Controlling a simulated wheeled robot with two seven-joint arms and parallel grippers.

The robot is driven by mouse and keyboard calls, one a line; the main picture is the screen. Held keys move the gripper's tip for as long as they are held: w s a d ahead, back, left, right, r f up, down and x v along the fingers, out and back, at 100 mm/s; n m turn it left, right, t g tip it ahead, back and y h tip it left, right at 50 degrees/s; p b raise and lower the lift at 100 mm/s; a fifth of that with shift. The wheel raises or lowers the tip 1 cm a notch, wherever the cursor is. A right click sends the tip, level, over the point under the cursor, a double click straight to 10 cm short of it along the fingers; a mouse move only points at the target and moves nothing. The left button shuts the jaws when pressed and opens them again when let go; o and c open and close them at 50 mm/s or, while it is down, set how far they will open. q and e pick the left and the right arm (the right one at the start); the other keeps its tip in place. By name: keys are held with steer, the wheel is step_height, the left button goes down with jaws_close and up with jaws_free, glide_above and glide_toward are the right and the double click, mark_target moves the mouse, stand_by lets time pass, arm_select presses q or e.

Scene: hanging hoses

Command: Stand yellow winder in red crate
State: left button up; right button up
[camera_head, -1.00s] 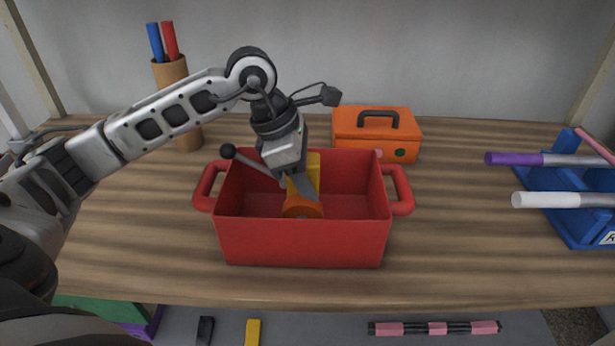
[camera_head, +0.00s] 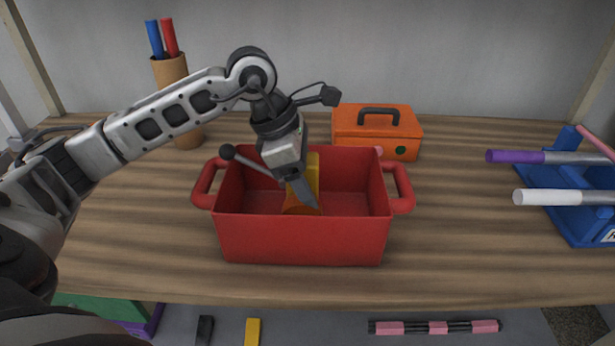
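The red crate (camera_head: 303,240) stands on the wooden table with a handle at each side. My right gripper is out of view.
An orange toolbox (camera_head: 376,132) stands behind the crate. A brown cup (camera_head: 172,75) with red and blue sticks is behind my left arm. A blue rack (camera_head: 575,200) with purple and white-ended rods is at the right. Bare table lies between crate and rack.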

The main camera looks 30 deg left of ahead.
arm_select(q)
steer(key=shift+a+r, duration=0.1)
steer(key=shift+r, duration=0.2)
steer(key=v, duration=1.5)
steer(key=shift+r+p, duration=0.15)
steer(key=shift+p, duration=0.3)
steer(key=shift+s, duration=0.15)
